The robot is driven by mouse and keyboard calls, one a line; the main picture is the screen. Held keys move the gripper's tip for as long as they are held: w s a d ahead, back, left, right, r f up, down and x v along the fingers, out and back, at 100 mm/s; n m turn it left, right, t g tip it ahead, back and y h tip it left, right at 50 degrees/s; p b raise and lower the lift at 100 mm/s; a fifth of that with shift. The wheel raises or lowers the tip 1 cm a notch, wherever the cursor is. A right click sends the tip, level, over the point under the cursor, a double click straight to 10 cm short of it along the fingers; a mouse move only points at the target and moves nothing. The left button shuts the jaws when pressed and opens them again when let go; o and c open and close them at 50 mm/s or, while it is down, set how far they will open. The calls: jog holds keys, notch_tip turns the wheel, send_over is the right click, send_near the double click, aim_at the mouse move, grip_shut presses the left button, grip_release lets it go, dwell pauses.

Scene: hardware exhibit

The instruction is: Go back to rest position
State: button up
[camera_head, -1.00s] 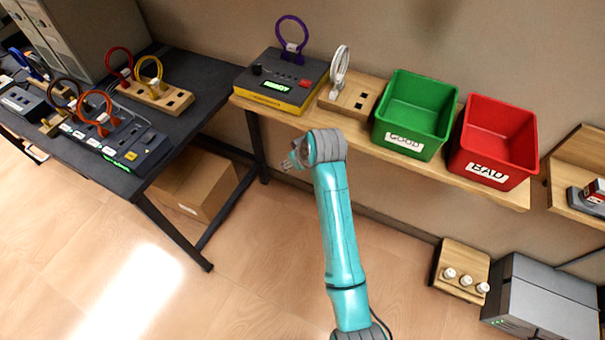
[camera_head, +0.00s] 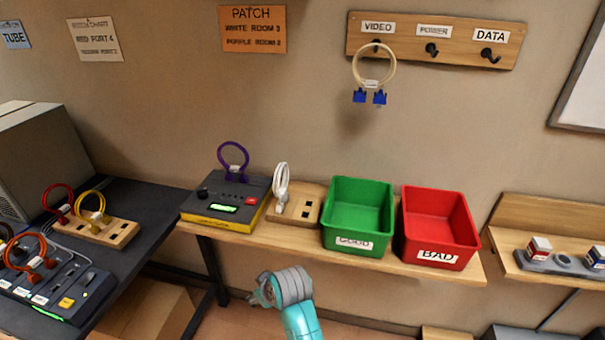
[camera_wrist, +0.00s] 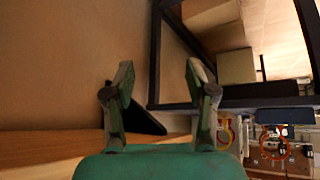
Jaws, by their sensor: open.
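My gripper (camera_head: 262,290) shows in the head view at the end of my teal arm, in front of the wooden shelf. In the wrist view its two fingers (camera_wrist: 160,85) stand wide apart with nothing between them. The wrist view looks past them at a wall and dark table legs. In the head view the gripper is partly hidden behind its own wrist joint, and it appears apart from the things on the shelf.
The wooden shelf (camera_head: 290,240) bears a tester box (camera_head: 225,200), a socket block (camera_head: 300,205), a green GOOD bin (camera_head: 358,215) and a red BAD bin (camera_head: 437,225). A dark table (camera_head: 130,250) with cables stands left. A hook board (camera_head: 435,40) holds a looped cable (camera_head: 375,68).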

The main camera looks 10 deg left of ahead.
jog(key=s+d+f+m+t+h, duration=0.1)
jog(key=s+d+f+m+t, duration=0.35)
jog(key=s+d, duration=0.75)
jog(key=s+d+f+m+t+h, duration=0.1)
jog(key=s+d+f+m, duration=0.1)
jog(key=s+d+f, duration=0.9)
jog(key=s+d+r+m+t+h, duration=0.2)
jog(key=s+d+r+t, duration=0.1)
jog(key=s+d+r, duration=0.85)
jog(key=s+d+r+m+t+h, duration=0.1)
jog(key=s+d+r+m, duration=0.1)
jog(key=s+r, duration=0.8)
notch_tip(320, 180, up, 3)
jog(key=shift+s+f, duration=0.15)
jog(key=shift+f, duration=0.05)
jog(key=shift+d+t, duration=0.1)
jog(key=shift+t, duration=0.15)
